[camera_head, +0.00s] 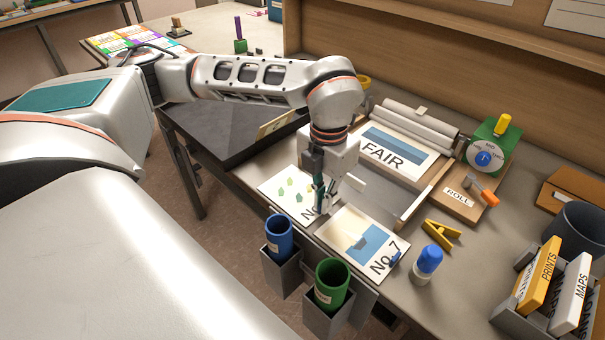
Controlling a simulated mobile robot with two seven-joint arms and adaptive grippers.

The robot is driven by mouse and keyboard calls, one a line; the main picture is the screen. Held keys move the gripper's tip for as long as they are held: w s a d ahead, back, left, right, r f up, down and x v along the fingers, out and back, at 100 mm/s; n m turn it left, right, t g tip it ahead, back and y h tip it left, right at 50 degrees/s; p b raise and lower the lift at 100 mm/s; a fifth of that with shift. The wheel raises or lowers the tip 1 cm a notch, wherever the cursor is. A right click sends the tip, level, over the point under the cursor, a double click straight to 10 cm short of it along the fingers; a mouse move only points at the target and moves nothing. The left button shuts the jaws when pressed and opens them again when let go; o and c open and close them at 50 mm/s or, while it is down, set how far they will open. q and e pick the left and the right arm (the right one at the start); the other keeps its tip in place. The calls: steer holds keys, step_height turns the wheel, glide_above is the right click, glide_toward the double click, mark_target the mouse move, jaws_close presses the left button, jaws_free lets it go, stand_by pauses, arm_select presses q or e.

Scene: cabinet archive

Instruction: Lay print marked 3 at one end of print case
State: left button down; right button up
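A white print with small green shapes (280,187) lies flat at the table's front edge; its number is hidden behind my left gripper (323,207). That gripper points down at the print's right end, its fingertips on or just above it; whether it grips the print cannot be told. A second print, marked No 7 (352,231), with a blue and tan picture, lies just to the right. A dark flat case (215,125), possibly the print case, lies behind and left, with a tan tag by its right edge. My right gripper is out of view.
A FAIR print (400,152) lies behind the gripper, beside white rolls (418,122) and a ROLL board (457,197). Blue (279,238) and green (331,284) cups hang at the front edge. A blue-capped bottle (427,264), a yellow clip (441,234) and a file rack (515,318) stand right.

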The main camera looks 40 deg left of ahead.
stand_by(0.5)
arm_select(q)
steer(key=shift+r, duration=0.1)
steer(key=shift+r+p, duration=0.85)
steer(key=shift+r, duration=0.3)
steer(key=shift+r+p, duration=0.8)
steer(key=shift+r, duration=0.45)
